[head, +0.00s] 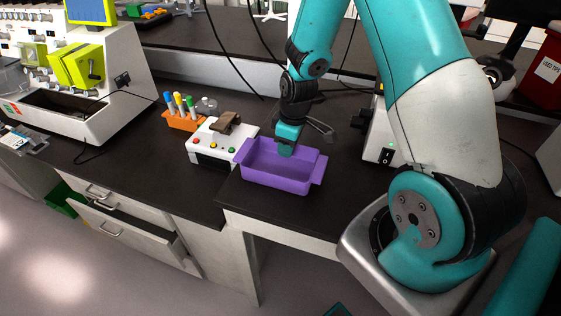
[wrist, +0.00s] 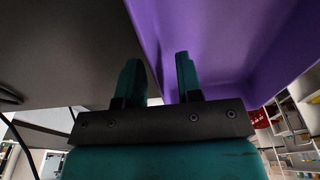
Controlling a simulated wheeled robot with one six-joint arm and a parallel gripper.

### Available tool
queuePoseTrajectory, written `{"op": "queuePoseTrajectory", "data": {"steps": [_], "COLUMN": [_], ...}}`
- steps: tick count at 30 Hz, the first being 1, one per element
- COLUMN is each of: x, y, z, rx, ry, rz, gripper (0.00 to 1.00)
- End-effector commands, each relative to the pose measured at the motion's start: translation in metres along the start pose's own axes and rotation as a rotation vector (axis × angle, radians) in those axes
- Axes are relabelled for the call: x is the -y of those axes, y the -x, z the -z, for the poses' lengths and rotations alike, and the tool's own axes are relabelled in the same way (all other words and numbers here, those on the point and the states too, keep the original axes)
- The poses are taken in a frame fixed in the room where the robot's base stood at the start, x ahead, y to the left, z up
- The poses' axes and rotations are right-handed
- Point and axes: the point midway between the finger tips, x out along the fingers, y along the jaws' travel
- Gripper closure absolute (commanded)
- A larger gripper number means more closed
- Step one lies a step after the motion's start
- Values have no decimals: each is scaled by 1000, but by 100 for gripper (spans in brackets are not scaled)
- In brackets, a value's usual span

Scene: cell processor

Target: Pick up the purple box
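The purple box (head: 275,178) is an open rectangular tray with flared end lips, upright on the dark counter near its front edge. My gripper (head: 286,148) points down at the box's far wall. In the wrist view, my gripper (wrist: 160,78) has its two teal fingers apart. The wall of the purple box (wrist: 225,40) rises between them, with one finger on the dark-counter side and the other on the purple side. A gap shows between the fingers, and I cannot tell whether either one touches the wall.
A white device with coloured buttons (head: 212,145) stands close to the box's left end. Behind it is an orange rack (head: 183,121) with capped tubes. A white switch unit (head: 381,140) stands to the right. An open drawer (head: 125,228) juts out below the counter at left.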

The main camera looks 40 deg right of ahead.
Motion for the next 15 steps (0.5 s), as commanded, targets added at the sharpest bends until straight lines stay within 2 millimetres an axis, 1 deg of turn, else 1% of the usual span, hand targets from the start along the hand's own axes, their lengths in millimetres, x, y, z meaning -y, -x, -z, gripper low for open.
{"op": "queuePoseTrajectory", "data": {"steps": [3, 10, 11, 12, 15], "x": [0, 0, 0, 0, 0], "y": [-9, -12, -12, -12, -11], "z": [0, 0, 0, 0, 0], "rx": [1, -1, -1, -1, -1], "ry": [0, 0, 0, 0, 0], "rz": [0, -1, -1, -1, -1], "gripper": [67, 67, 69, 78, 100]}}
